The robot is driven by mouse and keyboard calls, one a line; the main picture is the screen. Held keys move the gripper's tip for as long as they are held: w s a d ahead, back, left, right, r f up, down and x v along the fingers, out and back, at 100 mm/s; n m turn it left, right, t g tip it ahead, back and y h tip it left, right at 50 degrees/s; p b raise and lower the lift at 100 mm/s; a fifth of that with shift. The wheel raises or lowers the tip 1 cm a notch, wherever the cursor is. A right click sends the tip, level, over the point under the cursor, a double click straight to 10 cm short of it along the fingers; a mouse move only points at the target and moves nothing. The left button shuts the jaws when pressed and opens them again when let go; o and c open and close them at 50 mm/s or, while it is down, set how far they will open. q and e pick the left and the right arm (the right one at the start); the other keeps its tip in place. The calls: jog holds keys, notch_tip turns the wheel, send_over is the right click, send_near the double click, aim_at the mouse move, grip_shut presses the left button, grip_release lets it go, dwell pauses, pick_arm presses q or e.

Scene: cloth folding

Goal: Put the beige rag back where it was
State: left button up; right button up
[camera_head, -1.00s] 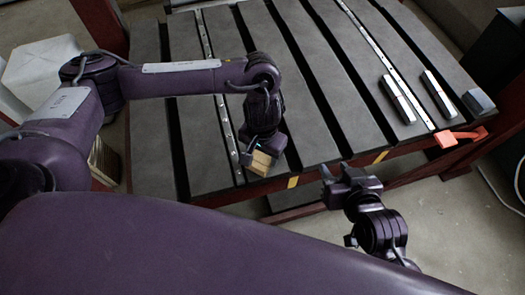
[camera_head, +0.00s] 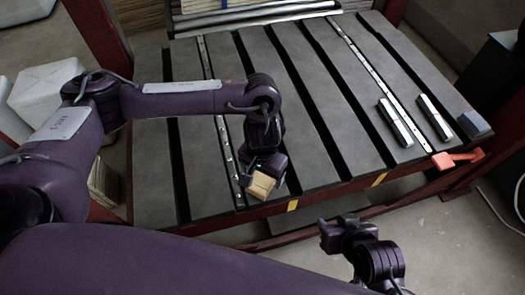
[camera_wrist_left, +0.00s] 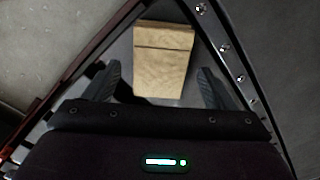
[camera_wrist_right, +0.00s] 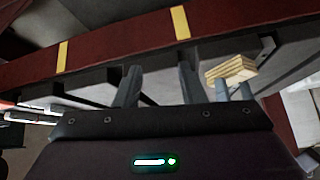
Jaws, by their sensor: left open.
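The beige rag (camera_head: 261,186) looks like a small folded block near the front edge of the slatted grey table (camera_head: 310,179). In the left wrist view the rag (camera_wrist_left: 163,70) lies ahead, in line with the gap between my left gripper's (camera_wrist_left: 158,82) fingers. These are open, with dark space on both sides of the rag. The right wrist view shows the rag (camera_wrist_right: 231,69) close by my left fingers; I cannot tell whether it touches them or the table. My right gripper (camera_head: 325,232) is open and empty, in front of the table edge, right of the rag.
Two dark bars with light faces, a left one (camera_head: 395,122) and a right one (camera_head: 434,117), lie on the table's right side. A grey block (camera_head: 474,124) and an orange-red clamp-like part (camera_head: 455,159) are at the right edge. The middle slats are clear.

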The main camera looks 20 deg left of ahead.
pick_arm(q)
jog(key=shift+r, duration=0.45)
notch_tip(320, 180, up, 9)
jog(key=p, duration=0.6)
jog(key=s+d+r+m+t+h, duration=0.2)
jog(key=d+m+h, duration=0.15)
jog(key=d, duration=0.75)
jog(key=s+d+r+m+t+h, duration=0.15)
jog(key=d+h, duration=0.35)
jog(key=d, duration=0.7)
jog(key=n+y, duration=0.4)
jog(key=y, duration=0.2)
send_near(263, 179)
jog(key=s+d, duration=0.2)
jog(key=d, duration=0.4)
jog(key=s+a+f+g+y, duration=0.1)
jog(key=s+a+f+g, duration=0.1)
jog(key=s+a+f, duration=0.3)
jog(key=s+a, duration=0.2)
jog(key=a, duration=0.1)
jog(key=shift+s+y, duration=0.25)
jog(key=shift+y, duration=0.1)
pick_arm(e)
jog(key=s+d+m+g+h, duration=0.1)
jog(key=s+d+g+h, duration=0.2)
jog(key=d, duration=0.4)
jog(key=shift+s+d+r+g, duration=0.25)
jog(key=shift+s+g, duration=0.5)
jog(key=shift+g, duration=0.25)
